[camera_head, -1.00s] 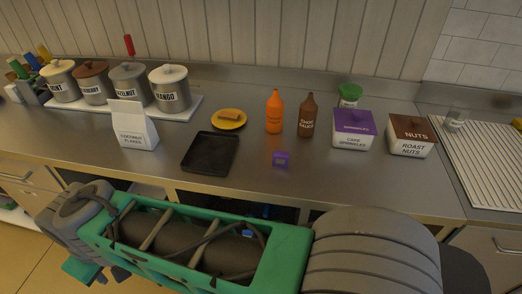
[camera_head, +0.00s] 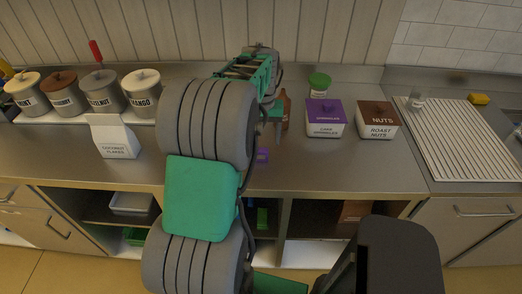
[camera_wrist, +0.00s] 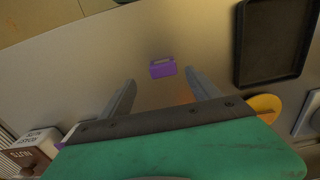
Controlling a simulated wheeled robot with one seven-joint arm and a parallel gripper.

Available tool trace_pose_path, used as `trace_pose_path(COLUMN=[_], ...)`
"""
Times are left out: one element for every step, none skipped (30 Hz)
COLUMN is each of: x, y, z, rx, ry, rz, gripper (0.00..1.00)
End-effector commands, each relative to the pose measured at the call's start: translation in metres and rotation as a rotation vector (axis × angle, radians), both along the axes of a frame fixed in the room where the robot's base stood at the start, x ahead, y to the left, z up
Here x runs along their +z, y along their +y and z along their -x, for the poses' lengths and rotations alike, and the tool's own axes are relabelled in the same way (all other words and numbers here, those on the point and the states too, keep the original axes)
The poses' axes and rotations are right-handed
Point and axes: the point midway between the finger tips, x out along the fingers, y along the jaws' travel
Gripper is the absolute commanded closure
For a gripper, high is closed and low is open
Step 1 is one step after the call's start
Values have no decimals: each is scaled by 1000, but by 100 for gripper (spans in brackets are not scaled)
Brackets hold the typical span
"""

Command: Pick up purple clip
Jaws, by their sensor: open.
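The purple clip (camera_head: 262,156) lies on the steel counter, partly hidden behind my arm in the head view. In the wrist view the purple clip (camera_wrist: 163,68) lies flat on the counter, ahead of my gripper and about midway between its fingers. My gripper (camera_wrist: 158,84) is open and empty, its two grey fingers spread wide and apart from the clip. In the head view my arm reaches out over the counter, and the fingers are hard to make out there.
A black tray (camera_wrist: 276,42) lies right of the clip in the wrist view, with a yellow plate (camera_wrist: 264,106) nearby. A sprinkles box (camera_head: 324,118), a nuts box (camera_head: 377,121) and a brown sauce bottle (camera_head: 286,112) stand behind. The counter around the clip is clear.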

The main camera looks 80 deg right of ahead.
Motion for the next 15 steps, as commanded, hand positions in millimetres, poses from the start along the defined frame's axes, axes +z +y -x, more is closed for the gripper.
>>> trace_pose_path(x=[-7, -11, -16, -20, -24, -30, -35, -40, -49, -55, -59, -63, -66, -67, -69], y=[1, 0, 1, 0, 0, 0, 0, 0, -1, -1, -1, -2, -2, -2, -2], z=[0, 0, -1, -1, -2, -3, -4, -5, -5, -5, -5, -5, -5, -5, -5], rx=[0, 0, 0, 1, 1, 1, 1, 1, 1, 1, 1, 1, 1, 1, 1], ry=[0, 1, 1, 1, 1, 1, 0, 1, 1, 1, 1, 0, 0, 0, 0], rz=[-4, -3, -4, -3, -4, -4, -6, -4, -5, -4, -3, -1, -1, 0, 1], gripper=[29, 29, 29, 29, 29, 29, 29, 29, 29, 29, 29, 29, 29, 29, 29])
